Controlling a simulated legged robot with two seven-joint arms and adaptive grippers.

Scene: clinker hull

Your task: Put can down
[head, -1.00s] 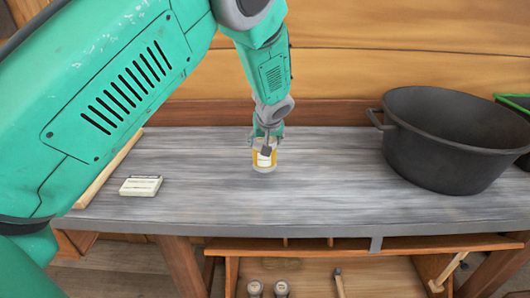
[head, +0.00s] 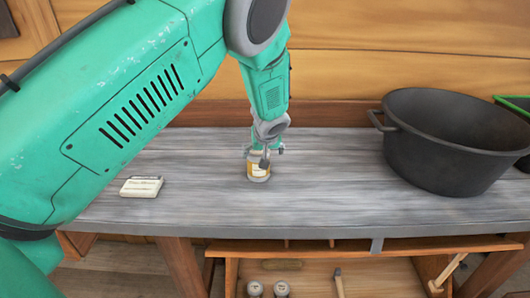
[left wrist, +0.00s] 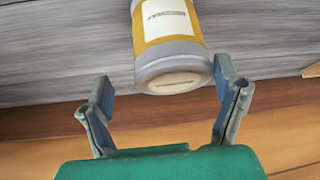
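The can (head: 258,171), with a yellow band and a cream label, appears to stand upright on the grey workbench (head: 320,190). My left gripper (head: 264,152) is just above and behind it, with its fingers spread. In the left wrist view, the can (left wrist: 170,35) shows with its grey end towards me. My right gripper is not in view.
A large black pot (head: 450,150) stands on the right of the bench. A small cream box (head: 142,187) lies at the left. The bench between the can and the pot is clear. A shelf below holds a hammer (head: 338,282) and small jars (head: 281,288).

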